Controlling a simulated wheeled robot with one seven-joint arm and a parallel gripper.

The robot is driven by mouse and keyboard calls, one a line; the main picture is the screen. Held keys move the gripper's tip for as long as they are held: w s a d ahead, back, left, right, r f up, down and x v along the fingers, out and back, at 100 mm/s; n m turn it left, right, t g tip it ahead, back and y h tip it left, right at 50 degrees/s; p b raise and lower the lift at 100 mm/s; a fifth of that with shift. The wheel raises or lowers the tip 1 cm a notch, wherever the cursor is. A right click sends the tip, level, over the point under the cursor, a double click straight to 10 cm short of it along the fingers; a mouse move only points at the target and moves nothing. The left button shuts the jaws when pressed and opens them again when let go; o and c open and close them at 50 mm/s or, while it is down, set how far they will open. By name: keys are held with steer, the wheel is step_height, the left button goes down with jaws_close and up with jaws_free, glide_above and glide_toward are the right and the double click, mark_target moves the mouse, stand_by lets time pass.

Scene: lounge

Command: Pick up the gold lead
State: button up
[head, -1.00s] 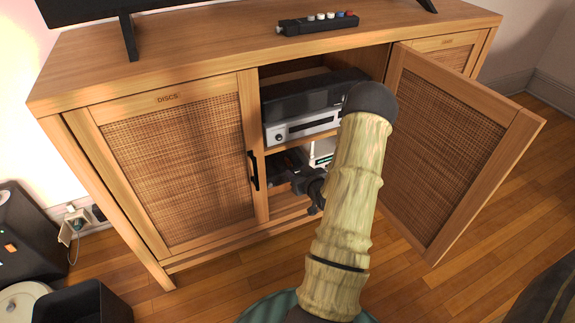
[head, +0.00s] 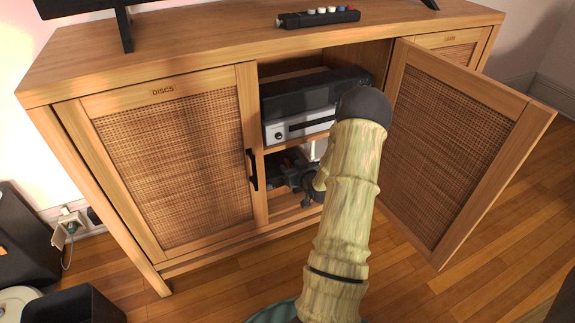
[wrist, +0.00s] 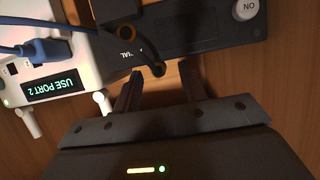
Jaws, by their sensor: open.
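The gold lead seems to be the short dark-and-gold piece (wrist: 145,50) in the wrist view, with a gold ring at its upper end and a dark rounded end. My gripper (wrist: 158,78) is open. Its two dark fingers point up the picture, and the lead's lower end lies at the gap between the fingertips; I cannot tell whether they touch. In the head view my gripper is inside the lower shelf of the cabinet (head: 160,262), mostly hidden by my arm, and the lead does not show there.
A white box (wrist: 50,68) reading "USE PORT 2" has a blue cable (wrist: 45,48) and stubby antennas. A dark device (wrist: 200,28) with a round button lies beyond the fingertips. The cabinet's right door (head: 455,150) stands open; a silver player (head: 300,125) sits on the shelf above.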

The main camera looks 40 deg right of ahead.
stand_by(0.3)
jaws_close()
steer(key=shift+s, duration=0.1)
steer(key=shift+s+d+r+p, duration=0.15)
steer(key=shift+r+p, duration=0.25)
steer(key=shift+p, duration=0.3)
step_height(320, 180, up, 6)
steer(key=p, duration=0.5)
steer(key=s+d+p, duration=0.7)
steer(key=s+d, duration=0.4)
steer(key=s, duration=0.4)
steer(key=shift+s+d, duration=0.3)
steer(key=shift+d, duration=0.05)
steer(key=shift+r, duration=0.1)
